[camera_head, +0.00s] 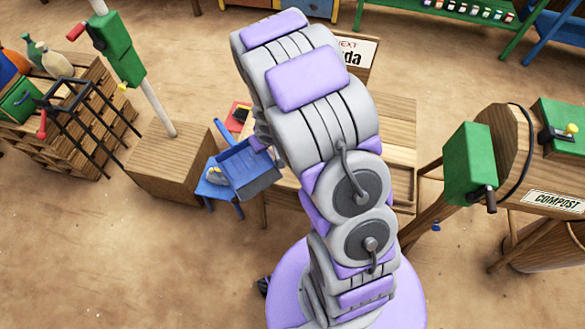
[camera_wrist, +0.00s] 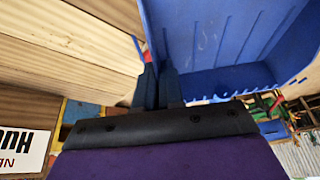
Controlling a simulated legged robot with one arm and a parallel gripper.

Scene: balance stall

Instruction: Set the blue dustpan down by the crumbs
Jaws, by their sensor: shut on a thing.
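The blue dustpan (camera_head: 250,170) hangs in the air at the middle of the head view, left of my arm, its open tray tilted. In the wrist view the dustpan (camera_wrist: 215,45) fills the upper right, with its toothed edge facing the gripper side. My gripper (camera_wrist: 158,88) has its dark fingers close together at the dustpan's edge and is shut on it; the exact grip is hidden. In the head view my arm covers most of the gripper. I cannot make out any crumbs in either view.
A small blue stool (camera_head: 214,188) stands just left of the dustpan, with a small grey and yellow thing on it. A wooden box (camera_head: 170,165) stands further left. A wooden table (camera_head: 398,130) lies behind my arm.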

